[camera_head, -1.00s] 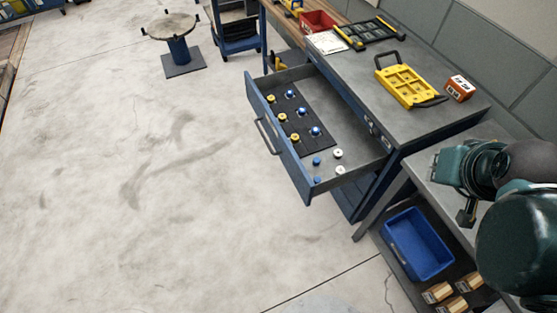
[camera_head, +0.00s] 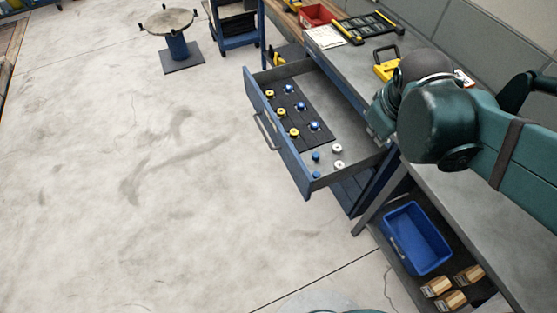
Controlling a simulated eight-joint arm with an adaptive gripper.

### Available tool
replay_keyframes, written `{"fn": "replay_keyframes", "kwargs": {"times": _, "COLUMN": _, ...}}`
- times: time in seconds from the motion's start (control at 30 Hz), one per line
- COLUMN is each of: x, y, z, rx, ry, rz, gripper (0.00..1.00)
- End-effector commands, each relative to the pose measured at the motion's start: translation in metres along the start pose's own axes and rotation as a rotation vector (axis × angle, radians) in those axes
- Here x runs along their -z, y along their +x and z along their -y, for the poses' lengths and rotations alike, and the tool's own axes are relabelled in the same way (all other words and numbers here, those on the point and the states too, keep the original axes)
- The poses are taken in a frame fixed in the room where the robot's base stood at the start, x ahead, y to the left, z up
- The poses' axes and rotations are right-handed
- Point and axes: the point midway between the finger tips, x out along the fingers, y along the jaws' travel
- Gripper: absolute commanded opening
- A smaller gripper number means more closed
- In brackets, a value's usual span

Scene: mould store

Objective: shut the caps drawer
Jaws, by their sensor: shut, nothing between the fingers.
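The caps drawer (camera_head: 276,136) is pulled well out of the blue workbench, its handle (camera_head: 264,131) facing left over the floor. Inside, a dark insert (camera_head: 301,117) carries yellow caps (camera_head: 282,111) and blue caps (camera_head: 300,106). Loose blue caps (camera_head: 316,156) and white caps (camera_head: 337,148) lie at the near end of the drawer. My arm reaches in from the right, its wrist by the drawer's right side and over the bench edge. My gripper's fingers are hidden behind the arm; I cannot tell whether anything touches the drawer.
On the bench top (camera_head: 355,66) are a red bin (camera_head: 317,14), a black-and-yellow rack (camera_head: 368,27) and a yellow case (camera_head: 385,70), partly hidden by my arm. A lower shelf holds a blue bin (camera_head: 416,240). The floor (camera_head: 180,220) left of the drawer is clear.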

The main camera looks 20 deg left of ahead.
Motion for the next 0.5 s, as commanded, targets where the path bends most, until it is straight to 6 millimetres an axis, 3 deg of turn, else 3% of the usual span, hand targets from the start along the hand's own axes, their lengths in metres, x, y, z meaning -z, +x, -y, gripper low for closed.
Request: {"fn": "replay_keyframes", "kwargs": {"times": 0.5, "x": 0.076, "y": 0.047, "z": 0.055, "rx": 0.046, "ry": -0.429, "rz": 0.081, "gripper": 0.00}}
